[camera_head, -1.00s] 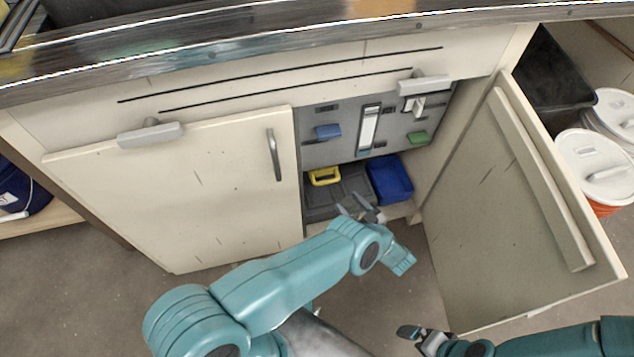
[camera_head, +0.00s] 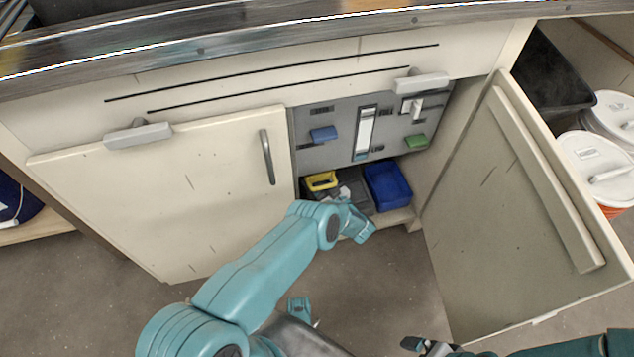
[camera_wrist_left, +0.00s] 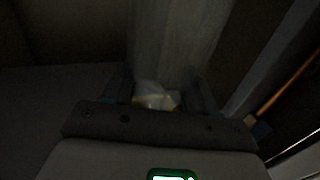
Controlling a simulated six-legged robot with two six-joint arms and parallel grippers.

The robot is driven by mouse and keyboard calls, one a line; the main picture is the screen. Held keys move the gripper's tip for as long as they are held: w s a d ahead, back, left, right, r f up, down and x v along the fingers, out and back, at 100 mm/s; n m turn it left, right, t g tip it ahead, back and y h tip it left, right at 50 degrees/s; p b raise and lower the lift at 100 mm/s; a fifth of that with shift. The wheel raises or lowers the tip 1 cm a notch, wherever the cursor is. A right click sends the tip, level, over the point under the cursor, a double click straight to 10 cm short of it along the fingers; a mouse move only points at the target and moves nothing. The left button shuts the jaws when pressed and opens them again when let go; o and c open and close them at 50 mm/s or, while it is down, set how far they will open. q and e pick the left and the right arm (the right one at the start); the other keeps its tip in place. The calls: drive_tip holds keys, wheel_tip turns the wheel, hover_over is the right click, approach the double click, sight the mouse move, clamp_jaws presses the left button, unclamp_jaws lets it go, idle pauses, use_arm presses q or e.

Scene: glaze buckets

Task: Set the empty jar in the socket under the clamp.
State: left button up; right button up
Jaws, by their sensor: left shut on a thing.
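My left gripper (camera_head: 345,192) reaches through the open cabinet doorway, low inside, mostly hidden behind its own wrist. The left wrist view is dark; it shows a pale, whitish thing (camera_wrist_left: 155,96) between the fingers, and the gripper is shut on it. It may be the jar, but its shape is not clear. A yellow piece (camera_head: 321,181) stands on the grey cabinet floor just left of the gripper; I cannot tell whether it is the clamp. No socket can be made out. My right gripper (camera_head: 424,346) is at the bottom edge, away from the cabinet, its jaws unclear.
A blue bin (camera_head: 388,187) stands right of the left gripper. Behind is a grey panel (camera_head: 340,132) with a blue lever (camera_head: 323,134), a green lever (camera_head: 415,141) and a white strip. The left door (camera_head: 165,200) is closed; the right door (camera_head: 520,210) stands open.

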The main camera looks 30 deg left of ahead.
use_arm(q)
drive_tip(key=shift+r, duration=0.1)
drive_tip(key=shift+f, duration=0.2)
drive_tip(key=o, duration=1.5)
drive_tip(key=shift+r, duration=0.1)
drive_tip(key=p+v, duration=0.1)
drive_tip(key=v, duration=1.1)
drive_tip(key=shift+r+p, duration=0.15)
drive_tip(key=shift+p, duration=0.2)
